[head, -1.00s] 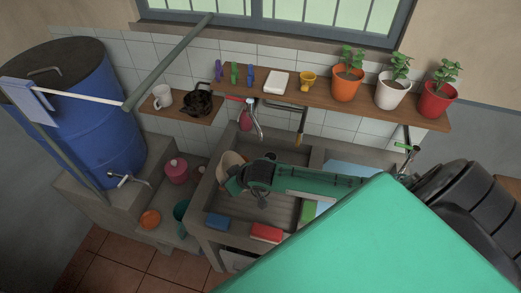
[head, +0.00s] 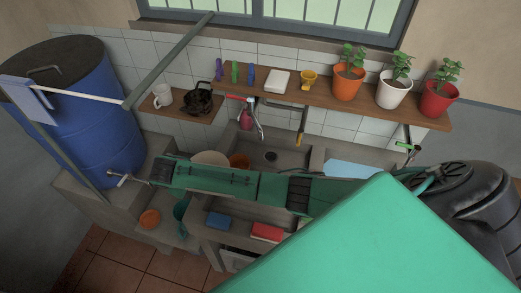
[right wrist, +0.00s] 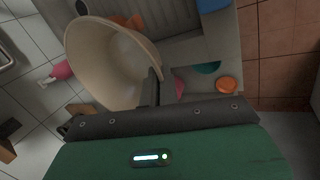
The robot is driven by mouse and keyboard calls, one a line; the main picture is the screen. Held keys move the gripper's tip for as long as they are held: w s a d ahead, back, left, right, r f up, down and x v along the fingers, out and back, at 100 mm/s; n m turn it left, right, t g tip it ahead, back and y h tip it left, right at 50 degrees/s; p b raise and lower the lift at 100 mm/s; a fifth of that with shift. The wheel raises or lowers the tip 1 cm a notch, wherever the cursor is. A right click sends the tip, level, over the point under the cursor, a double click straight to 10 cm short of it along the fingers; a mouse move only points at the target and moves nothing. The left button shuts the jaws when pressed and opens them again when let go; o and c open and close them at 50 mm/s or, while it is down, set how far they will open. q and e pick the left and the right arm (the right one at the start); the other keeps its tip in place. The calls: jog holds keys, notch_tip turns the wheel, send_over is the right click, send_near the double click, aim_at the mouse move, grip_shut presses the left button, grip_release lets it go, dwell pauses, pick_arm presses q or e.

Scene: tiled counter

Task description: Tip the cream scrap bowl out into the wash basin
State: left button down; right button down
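The cream scrap bowl (head: 210,157) shows as a pale rim behind my right forearm, at the left side of the grey wash basin (head: 290,163). In the right wrist view the bowl (right wrist: 105,65) is large and tilted, its inside facing the camera; I see no scraps in the visible part. My right gripper (right wrist: 152,88) has its dark fingers closed at the bowl's rim. In the head view that gripper is hidden by my own arm. My left gripper is not in view.
An orange cup (head: 238,160) sits behind my arm near the basin's left side. A blue sponge (head: 218,221) and red block (head: 267,232) lie on the front ledge. A tap (head: 257,115) hangs over the basin. The barrel's tap (head: 120,178) is close to my right arm's end.

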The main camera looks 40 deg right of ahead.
jog(key=shift+s+d+r, duration=0.15)
jog(key=shift+d+r, duration=0.05)
jog(key=shift+d, duration=0.05)
notch_tip(320, 180, up, 3)
jog(key=shift+a+r, duration=0.1)
jog(key=shift+r, duration=0.65)
dwell(0.8)
